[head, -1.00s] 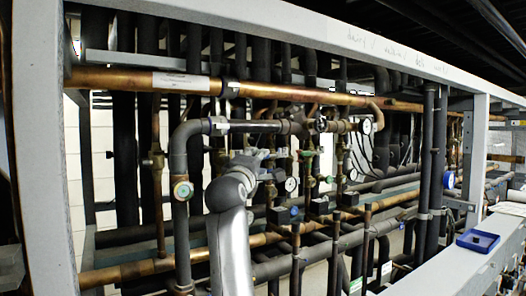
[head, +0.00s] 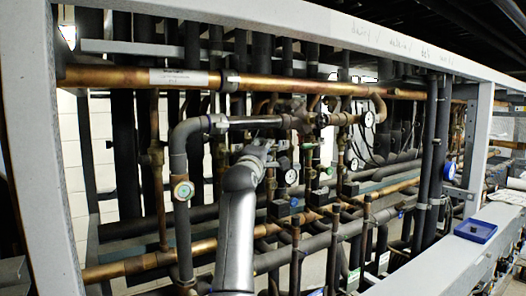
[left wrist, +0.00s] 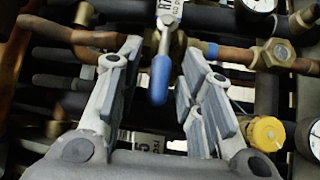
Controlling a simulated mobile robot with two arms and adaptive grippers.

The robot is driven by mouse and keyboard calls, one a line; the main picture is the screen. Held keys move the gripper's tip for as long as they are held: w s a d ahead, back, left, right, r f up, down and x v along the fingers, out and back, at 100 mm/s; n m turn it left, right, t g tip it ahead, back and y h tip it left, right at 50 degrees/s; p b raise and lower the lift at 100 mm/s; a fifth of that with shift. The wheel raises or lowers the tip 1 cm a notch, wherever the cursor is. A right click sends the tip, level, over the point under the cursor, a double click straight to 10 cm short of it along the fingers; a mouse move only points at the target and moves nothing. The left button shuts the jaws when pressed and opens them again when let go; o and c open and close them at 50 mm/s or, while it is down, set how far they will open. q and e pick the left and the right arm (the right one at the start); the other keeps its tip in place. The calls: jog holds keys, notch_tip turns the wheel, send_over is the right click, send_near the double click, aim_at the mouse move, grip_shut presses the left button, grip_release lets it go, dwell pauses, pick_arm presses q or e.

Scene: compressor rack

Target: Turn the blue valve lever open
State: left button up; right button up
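The blue valve lever (left wrist: 160,80) hangs down from a metal valve stem at the top middle of the left wrist view. My left gripper (left wrist: 162,58) is open there, one finger on each side of the lever, with visible gaps to both. Whether the lever lies fully between the fingertips or just beyond them is hard to tell. In the head view my left gripper (head: 266,150) is among the pipes and valves below the upper horizontal pipe, and I cannot make out the lever. My right gripper is not in view.
A copper pipe with a brass fitting (left wrist: 275,53) runs right of the lever. A yellow cap (left wrist: 264,133) sits close to the right finger. Gauges (head: 183,190) and dense pipes surround the arm. A blue tray (head: 476,231) rests on the frame's front rail.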

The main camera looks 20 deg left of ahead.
pick_arm(q)
jog(key=c, duration=0.5)
grip_shut()
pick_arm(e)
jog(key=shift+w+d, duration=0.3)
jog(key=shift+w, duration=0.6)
pick_arm(q)
jog(key=shift+f, duration=0.15)
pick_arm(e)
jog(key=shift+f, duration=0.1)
pick_arm(q)
jog(key=shift+w+d+f+n+t+y+b, duration=0.15)
jog(key=shift+f+n+t+y+b, duration=0.45)
jog(key=shift+n+b, duration=0.6)
jog(key=shift+w+d+f+n+t+y+b, duration=0.1)
jog(key=shift+f+n+t+y+b, duration=0.3)
jog(key=shift+n+t+y+b, duration=0.75)
jog(key=shift+w+d+f+n+t+y+b, duration=0.15)
jog(key=shift+f+n+y+b, duration=0.3)
jog(key=shift+n+b, duration=0.75)
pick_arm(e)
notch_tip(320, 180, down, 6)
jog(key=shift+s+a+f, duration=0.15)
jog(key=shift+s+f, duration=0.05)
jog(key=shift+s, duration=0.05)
pick_arm(q)
jog(key=shift+n, duration=0.25)
